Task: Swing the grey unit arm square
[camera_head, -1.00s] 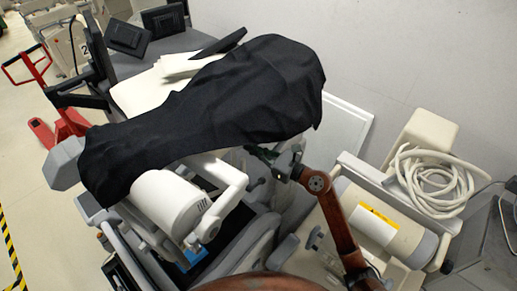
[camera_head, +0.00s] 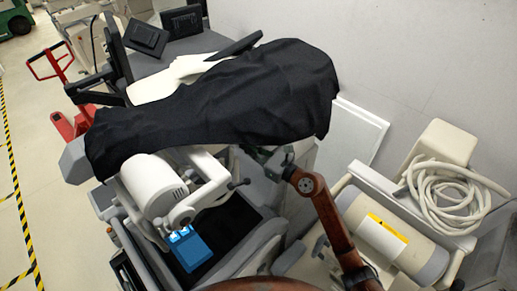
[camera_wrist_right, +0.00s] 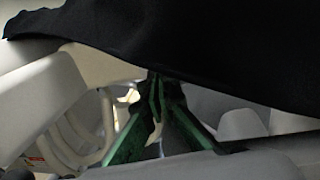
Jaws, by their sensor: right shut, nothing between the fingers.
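The grey unit's white arm and round housing (camera_head: 153,187) stand at the left centre in the head view. A black cloth (camera_head: 215,110) drapes over the unit's upper part and hides much of it. My right gripper (camera_head: 256,151) is under the cloth's lower edge, right of the unit's white jointed arm (camera_head: 205,190). In the right wrist view the right gripper (camera_wrist_right: 157,95) has its green fingers together, just below the hanging cloth (camera_wrist_right: 200,45). Nothing shows between them. The fingertips lie close to the cloth; I cannot tell if they touch it. My left gripper is out of view.
A blue box (camera_head: 191,250) lies on the cart below the unit. At right, a cart carries a beige cylinder (camera_head: 385,240) and a coiled white hose (camera_head: 450,195). A wall stands behind. A red pallet jack (camera_head: 62,125) and open floor are at left.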

